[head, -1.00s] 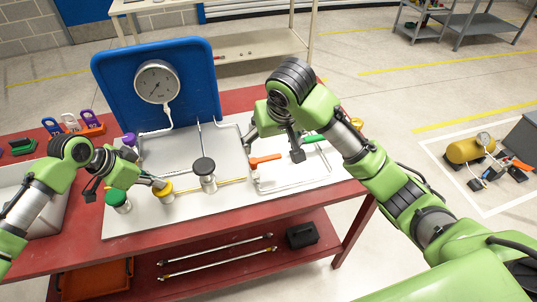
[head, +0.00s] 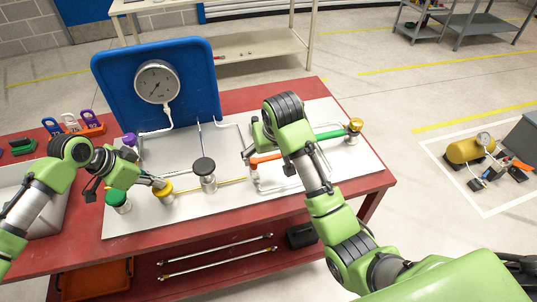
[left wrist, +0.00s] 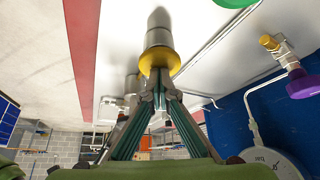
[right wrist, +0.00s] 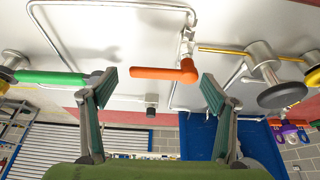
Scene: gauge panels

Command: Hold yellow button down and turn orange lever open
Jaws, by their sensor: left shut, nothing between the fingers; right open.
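The yellow button (head: 165,190) sits on top of a metal post on the white panel, left of a black knob. My left gripper (head: 158,183) is shut and empty, its fingertips at the yellow button. In the left wrist view the closed tips (left wrist: 160,88) meet the edge of the yellow cap (left wrist: 158,62) and seem to touch it. The orange lever (head: 266,158) is partly hidden by my right arm in the head view. My right gripper (right wrist: 160,80) is open, its fingers on either side of the orange lever (right wrist: 160,73), without gripping it.
A round gauge (head: 157,82) stands on the blue backboard (head: 200,90). A green lever (head: 329,135), black knob (head: 203,166), purple knob (head: 129,139) and green knob (head: 115,196) are also on the panel (head: 225,210). Thin pipes run between them.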

